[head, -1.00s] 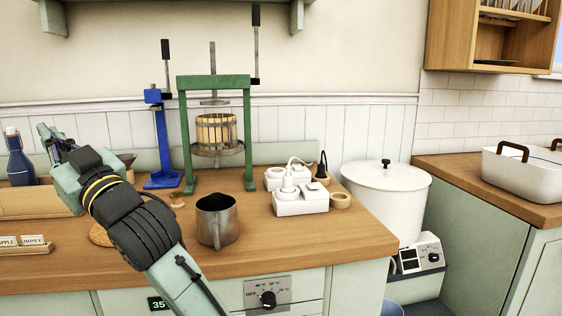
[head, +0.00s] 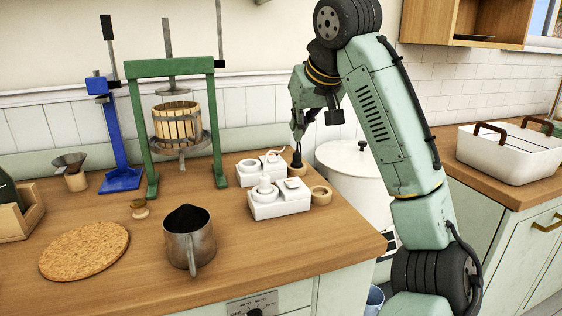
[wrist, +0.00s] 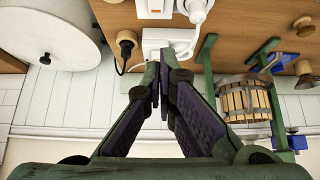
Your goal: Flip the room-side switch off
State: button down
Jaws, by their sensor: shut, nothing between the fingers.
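Two white socket boxes stand on the wooden counter, a room-side one (head: 279,203) nearer me and a wall-side one (head: 247,176) behind it. The room-side box (wrist: 155,10) is cut by the top edge of the wrist view, and the wall-side box (wrist: 165,38) lies below it there. I cannot make out which way any switch is set. My gripper (head: 298,137) is shut and empty. It points down near the wall-side box and a dark plug (head: 297,162). In the wrist view its fingertips (wrist: 158,85) overlap the wall-side box's lower edge.
A green-framed press (head: 136,125) and a blue stand (head: 121,178) are left of the boxes. A metal jug (head: 190,240) and a cork mat (head: 85,250) stand in front. A wooden ring (head: 321,195) lies right of the room-side box. A white pot (head: 350,170) is beyond the counter.

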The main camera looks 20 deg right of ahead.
jog(key=shift+s+d, duration=0.3)
jog(key=shift+d, duration=0.1)
jog(key=p, duration=0.1)
send_over(294, 184)
jog(key=f, duration=0.7)
jog(key=shift+w+f, duration=0.35)
jog(key=f+p, duration=0.1)
jog(key=f, duration=0.2)
jog(key=shift+s+f, duration=0.2)
jog(key=shift+f, duration=0.45)
